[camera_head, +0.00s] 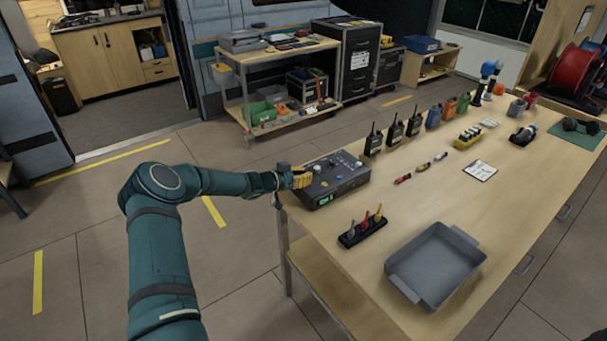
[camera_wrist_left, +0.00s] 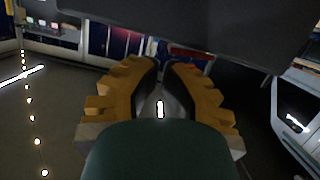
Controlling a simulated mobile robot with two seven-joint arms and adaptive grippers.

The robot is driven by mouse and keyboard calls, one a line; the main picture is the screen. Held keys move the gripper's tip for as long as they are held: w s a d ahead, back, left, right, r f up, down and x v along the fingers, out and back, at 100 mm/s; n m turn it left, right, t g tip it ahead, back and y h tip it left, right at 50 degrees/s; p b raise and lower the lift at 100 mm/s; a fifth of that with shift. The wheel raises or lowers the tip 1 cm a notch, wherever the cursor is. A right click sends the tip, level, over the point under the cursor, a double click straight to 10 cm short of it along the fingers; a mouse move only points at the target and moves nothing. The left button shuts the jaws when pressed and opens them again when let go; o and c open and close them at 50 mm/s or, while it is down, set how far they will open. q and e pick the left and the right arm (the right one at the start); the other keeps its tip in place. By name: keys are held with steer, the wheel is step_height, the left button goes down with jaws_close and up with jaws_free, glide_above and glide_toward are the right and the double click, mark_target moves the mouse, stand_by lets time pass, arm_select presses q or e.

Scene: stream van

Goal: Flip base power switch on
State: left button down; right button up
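The base unit (camera_head: 335,184) is a dark grey box with knobs and small lights on top and a lit green display on its front. In the left wrist view the fingers (camera_wrist_left: 161,68) stand apart with a narrow gap and hold nothing visible. Part of a box with a lit panel (camera_wrist_left: 296,124) shows at the right there. The power switch cannot be made out. My right gripper is not seen.
Several handheld radios (camera_head: 393,133) stand behind the box. A holder with coloured tools (camera_head: 362,232) and an empty grey tray (camera_head: 437,268) are nearer on the wooden table (camera_head: 500,215). A shelf cart (camera_head: 275,50) stands beyond. Floor left of the table is open.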

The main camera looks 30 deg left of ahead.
arm_select(q)
steer(key=shift+s+d+f+m+b, duration=0.1)
steer(key=shift+d+f+m+b, duration=0.15)
steer(key=shift+f+m+b, duration=0.7)
steer(key=shift+s+d+r+n, duration=0.1)
steer(key=shift+r+n, duration=0.2)
steer(key=shift+n, duration=0.25)
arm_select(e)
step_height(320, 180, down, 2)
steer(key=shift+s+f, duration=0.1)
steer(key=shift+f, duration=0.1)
